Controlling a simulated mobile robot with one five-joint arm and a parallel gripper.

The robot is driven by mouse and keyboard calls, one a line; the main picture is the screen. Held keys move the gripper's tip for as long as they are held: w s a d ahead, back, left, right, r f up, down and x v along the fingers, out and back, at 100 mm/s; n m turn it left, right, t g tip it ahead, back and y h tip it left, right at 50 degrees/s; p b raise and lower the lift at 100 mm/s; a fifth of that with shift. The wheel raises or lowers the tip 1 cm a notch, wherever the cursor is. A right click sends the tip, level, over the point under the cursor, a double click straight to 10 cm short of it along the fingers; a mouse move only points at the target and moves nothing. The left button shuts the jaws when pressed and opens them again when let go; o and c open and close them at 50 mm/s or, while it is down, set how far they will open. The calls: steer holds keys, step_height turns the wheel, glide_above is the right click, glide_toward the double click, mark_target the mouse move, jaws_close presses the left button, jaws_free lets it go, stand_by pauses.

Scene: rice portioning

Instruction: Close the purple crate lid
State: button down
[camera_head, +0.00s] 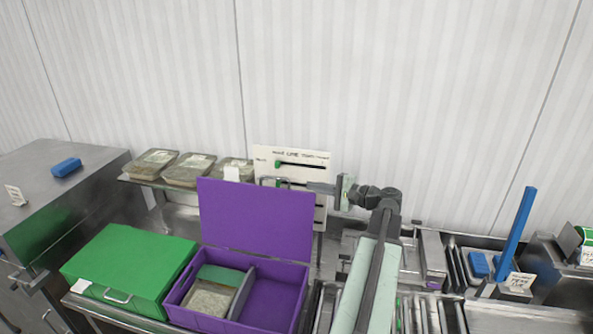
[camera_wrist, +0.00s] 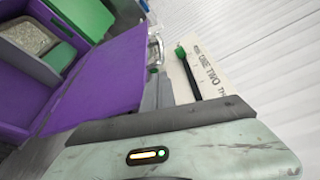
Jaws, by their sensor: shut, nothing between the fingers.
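The purple crate (camera_head: 277,300) stands on the bench with its lid (camera_head: 255,218) swung up, upright along the back edge. Inside, a divider (camera_head: 242,293) separates a left compartment with a tray of rice-like grain (camera_head: 208,299) from an empty right one. A metal handle (camera_head: 275,181) shows at the lid's top edge, and also in the wrist view (camera_wrist: 155,50). My gripper (camera_head: 314,187) is shut and empty, just right of the lid's upper right corner. In the wrist view its fingers (camera_wrist: 158,88) lie beside the purple lid (camera_wrist: 105,85); contact cannot be told.
A closed green crate (camera_head: 135,265) stands left of the purple one. A white board with slots (camera_head: 290,155) stands behind the lid. Several film-covered trays (camera_head: 188,170) sit on a back shelf. Metal rails (camera_head: 425,312) and a blue post (camera_head: 515,232) are at right.

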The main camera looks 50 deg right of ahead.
steer(key=shift+h, duration=0.4)
steer(key=x, duration=0.5)
steer(key=d+b+x, duration=0.1)
steer(key=x, duration=0.2)
steer(key=shift+w+r, duration=0.1)
steer(key=shift+d, duration=0.1)
